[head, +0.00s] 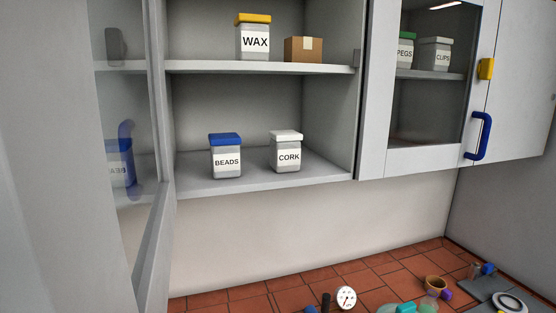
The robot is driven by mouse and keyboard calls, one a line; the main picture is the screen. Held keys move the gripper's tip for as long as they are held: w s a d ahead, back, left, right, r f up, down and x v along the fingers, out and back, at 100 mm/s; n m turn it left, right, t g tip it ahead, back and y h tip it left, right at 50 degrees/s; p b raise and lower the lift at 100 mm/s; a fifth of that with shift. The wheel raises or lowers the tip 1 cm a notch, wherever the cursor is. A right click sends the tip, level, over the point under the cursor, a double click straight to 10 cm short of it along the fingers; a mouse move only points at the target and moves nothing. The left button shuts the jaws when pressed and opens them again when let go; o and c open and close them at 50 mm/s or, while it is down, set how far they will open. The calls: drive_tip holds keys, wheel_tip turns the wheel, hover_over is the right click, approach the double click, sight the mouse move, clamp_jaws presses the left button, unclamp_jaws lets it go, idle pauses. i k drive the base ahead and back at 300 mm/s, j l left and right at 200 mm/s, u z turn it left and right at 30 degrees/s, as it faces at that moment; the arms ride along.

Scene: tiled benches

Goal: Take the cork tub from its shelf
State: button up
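The cork tub (286,153) is a grey-white jar with a white lid and a CORK label. It stands upright on the lower shelf (235,189) of the open wall cabinet. The beads tub (226,157), with a blue lid, stands to its left with a gap between them. Nothing stands in front of the cork tub. My gripper does not show in the head view.
The upper shelf (210,66) holds a wax tub (254,38) and a cardboard box (304,49). An open glazed door (150,230) stands at left. A closed cabinet (425,120) with a blue handle (480,137) is at right. Small items lie on the tiled bench (245,295) below.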

sight(285, 145)
drive_tip(key=k, duration=0.45)
drive_tip(key=i+l+u, duration=0.25)
drive_tip(key=i+l, duration=0.45)
drive_tip(key=i, duration=0.25)
drive_tip(key=i+l+u, duration=0.25)
drive_tip(key=i+l, duration=0.65)
